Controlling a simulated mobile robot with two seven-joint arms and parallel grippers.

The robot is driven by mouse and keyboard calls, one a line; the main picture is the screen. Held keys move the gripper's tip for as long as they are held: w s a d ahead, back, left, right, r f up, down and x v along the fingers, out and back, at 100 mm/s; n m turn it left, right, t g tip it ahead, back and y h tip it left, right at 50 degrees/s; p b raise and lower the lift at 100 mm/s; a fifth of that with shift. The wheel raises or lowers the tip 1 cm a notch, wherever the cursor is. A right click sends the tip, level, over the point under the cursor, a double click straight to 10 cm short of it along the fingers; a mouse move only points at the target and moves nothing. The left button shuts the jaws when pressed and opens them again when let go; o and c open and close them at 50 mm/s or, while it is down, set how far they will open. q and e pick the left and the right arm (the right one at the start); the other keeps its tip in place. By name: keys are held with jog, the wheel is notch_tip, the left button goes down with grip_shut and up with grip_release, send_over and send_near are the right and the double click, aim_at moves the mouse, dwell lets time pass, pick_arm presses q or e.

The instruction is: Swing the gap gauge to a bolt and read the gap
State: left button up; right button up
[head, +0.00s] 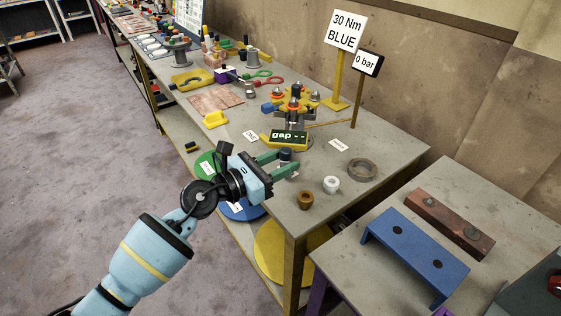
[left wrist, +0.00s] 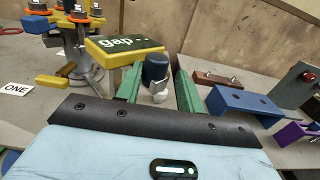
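The gap gauge (head: 288,137) is a yellow piece with a dark display reading "gap --"; in the left wrist view the gauge (left wrist: 122,44) stands at upper centre. Behind it is the flanged pipe fitting (head: 292,102), yellow with orange-ringed bolts; its bolts also show in the left wrist view (left wrist: 78,14). A dark blue-capped knob with a pale grey lower part (left wrist: 156,72) lies between my green fingers, with space visible on both sides. My left gripper (head: 280,163) is open beside the gauge's near side. Whether it touches the knob cannot be told. My right gripper is not in view.
Signs read "30 Nm BLUE" (head: 345,31) and "0 bar" (head: 367,63). A second table holds a blue bracket (head: 408,258). The bench's right corner is clear.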

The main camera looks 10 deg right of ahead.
pick_arm(q)
jog(key=shift+w+a+r, duration=0.15)
jog(key=shift+w+a, duration=0.05)
jog(key=shift+s+a, duration=0.2)
jog(key=shift+a, duration=0.3)
jog(key=v, duration=0.6)
jog(key=shift+s, duration=0.4)
jog(key=shift+s+a, duration=0.1)
jog(key=shift+a, duration=0.1)
